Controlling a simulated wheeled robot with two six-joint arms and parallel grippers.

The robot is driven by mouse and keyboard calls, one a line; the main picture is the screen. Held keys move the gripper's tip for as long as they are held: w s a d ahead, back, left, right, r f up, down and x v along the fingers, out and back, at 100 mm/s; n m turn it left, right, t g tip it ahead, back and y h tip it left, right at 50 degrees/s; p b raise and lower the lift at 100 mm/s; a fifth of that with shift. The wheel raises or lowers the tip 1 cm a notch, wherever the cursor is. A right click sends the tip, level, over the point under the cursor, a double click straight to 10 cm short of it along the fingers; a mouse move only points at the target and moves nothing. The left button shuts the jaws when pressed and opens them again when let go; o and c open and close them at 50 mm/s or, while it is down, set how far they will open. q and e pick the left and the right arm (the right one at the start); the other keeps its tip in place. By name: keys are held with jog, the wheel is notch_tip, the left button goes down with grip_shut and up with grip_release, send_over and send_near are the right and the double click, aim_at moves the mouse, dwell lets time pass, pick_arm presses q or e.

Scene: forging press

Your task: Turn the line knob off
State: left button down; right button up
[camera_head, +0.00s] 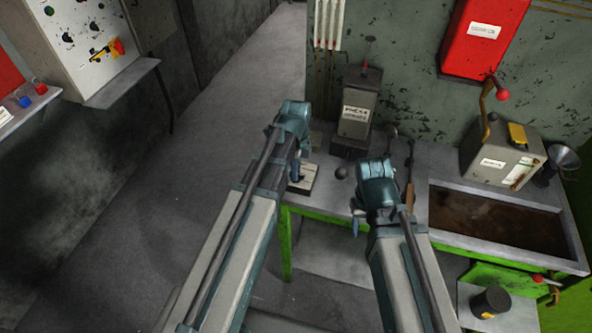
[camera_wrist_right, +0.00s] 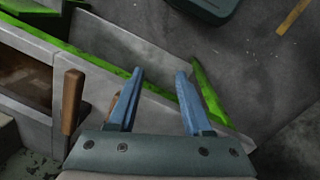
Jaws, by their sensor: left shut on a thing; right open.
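A small pale plate or box (camera_head: 303,186) with a dark knob (camera_head: 301,178) sits at the left end of the workbench. My left gripper (camera_head: 297,170) is at this knob from above and appears shut on it; its fingers and the arm hide part of it. I cannot read a label there or tell which way the knob is turned. My right gripper (camera_head: 356,226) hangs over the front of the bench. The right wrist view shows its two blue fingers (camera_wrist_right: 158,76) spread apart with nothing between them.
A wood-handled tool (camera_head: 409,195) lies right of my right gripper, near a trough (camera_head: 495,220). A wall panel (camera_head: 85,45) carries a yellow-and-red switch (camera_head: 115,48). The floor at left is clear.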

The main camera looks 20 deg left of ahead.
pick_arm(q)
jog(key=c, duration=0.8)
grip_release()
jog(key=shift+c, duration=0.2)
jog(key=shift+r, duration=0.1)
notch_tip(320, 180, up, 14)
jog(key=p, duration=1.3)
jog(key=shift+p, duration=0.4)
jog(key=shift+f, duration=0.2)
